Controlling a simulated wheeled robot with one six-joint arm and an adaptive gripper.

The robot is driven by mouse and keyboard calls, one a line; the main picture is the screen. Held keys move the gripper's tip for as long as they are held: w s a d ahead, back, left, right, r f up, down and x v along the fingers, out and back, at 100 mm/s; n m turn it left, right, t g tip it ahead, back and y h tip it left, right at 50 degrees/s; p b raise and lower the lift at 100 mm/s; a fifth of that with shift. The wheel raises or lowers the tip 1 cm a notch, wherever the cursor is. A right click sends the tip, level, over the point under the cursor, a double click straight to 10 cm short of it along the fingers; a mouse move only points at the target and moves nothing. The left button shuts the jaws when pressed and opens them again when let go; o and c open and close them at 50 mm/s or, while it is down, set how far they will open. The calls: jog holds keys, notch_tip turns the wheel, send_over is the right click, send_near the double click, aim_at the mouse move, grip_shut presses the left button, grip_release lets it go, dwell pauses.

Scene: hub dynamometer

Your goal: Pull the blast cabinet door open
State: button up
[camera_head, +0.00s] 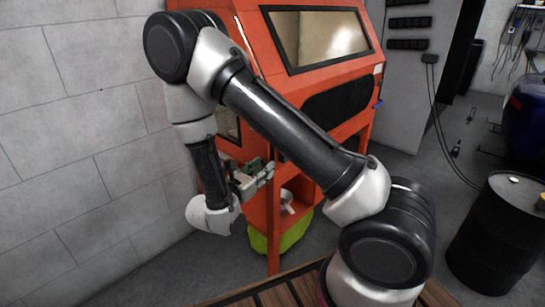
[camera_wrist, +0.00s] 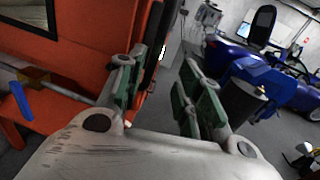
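The orange blast cabinet (camera_head: 292,87) stands against the block wall, with a sloped window (camera_head: 317,38) on its front. It also fills the left of the wrist view (camera_wrist: 85,50). My arm covers much of its left side, where an orange panel shows; whether the door there is closed or ajar I cannot tell. My gripper (camera_head: 262,174) is at the cabinet's lower left side, around its front left corner post. In the wrist view my gripper (camera_wrist: 163,65) has its green-padded fingers spread, with an orange edge beside the left finger. I see nothing clamped between them.
A green bag (camera_head: 293,234) lies under the cabinet. A black drum (camera_head: 497,230) stands on the floor at the right, beside a dark blue vehicle (camera_head: 530,110). A grey electrical cabinet (camera_head: 420,70) is behind. The block wall (camera_head: 80,130) is close on the left.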

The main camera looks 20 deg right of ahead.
jog(key=shift+t, duration=0.4)
jog(key=x, duration=0.7)
jog(key=shift+w+r, duration=0.2)
jog(key=shift+w, duration=0.3)
jog(key=shift+d, duration=0.1)
grip_shut()
